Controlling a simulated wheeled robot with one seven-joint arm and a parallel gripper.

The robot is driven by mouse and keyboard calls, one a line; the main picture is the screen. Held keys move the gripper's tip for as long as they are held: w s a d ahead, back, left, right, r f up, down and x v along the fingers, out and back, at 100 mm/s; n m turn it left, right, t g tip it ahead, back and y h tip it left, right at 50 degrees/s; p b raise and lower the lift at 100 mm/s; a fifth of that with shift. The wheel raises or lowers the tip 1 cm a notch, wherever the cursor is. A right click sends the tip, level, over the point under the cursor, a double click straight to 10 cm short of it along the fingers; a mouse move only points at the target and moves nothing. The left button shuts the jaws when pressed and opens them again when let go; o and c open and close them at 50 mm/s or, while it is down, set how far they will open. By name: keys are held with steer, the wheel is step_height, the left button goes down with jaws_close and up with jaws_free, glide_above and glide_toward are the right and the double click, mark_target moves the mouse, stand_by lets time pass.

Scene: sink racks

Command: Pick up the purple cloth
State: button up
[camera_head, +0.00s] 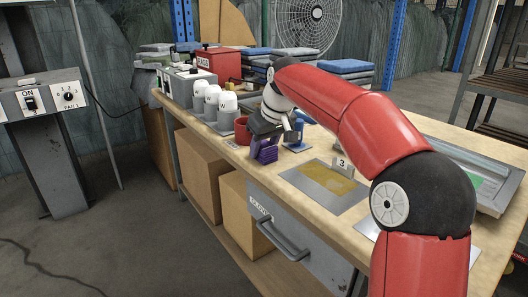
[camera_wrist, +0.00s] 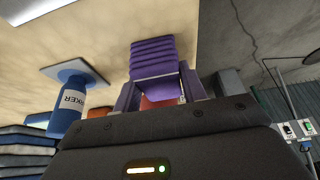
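The purple cloth (camera_head: 264,149) is a thick folded stack near the front edge of the wooden table. My gripper (camera_head: 265,133) is at the cloth, pointing down. In the wrist view the cloth (camera_wrist: 153,58) sits between my two fingers (camera_wrist: 160,86), with its layers showing beyond the tips. The fingers lie close against both sides of the cloth and seem to grip it. I cannot tell whether its underside touches the table.
A blue marker bottle (camera_wrist: 69,108) stands on a grey pad beside the cloth. A red cup (camera_head: 242,130) and white-topped containers (camera_head: 222,102) are to its left. A yellow-marked plate (camera_head: 326,180) with a "3" tag lies to the right. Folded blue cloths (camera_head: 345,67) are behind.

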mark_target(264, 144)
steer(key=c, duration=0.3)
steer(key=shift+c, duration=0.2)
steer(key=shift+r, duration=0.1)
step_height(264, 144, up, 20)
steer(key=p, duration=0.8)
steer(key=o, duration=0.4)
steer(key=c, duration=0.3)
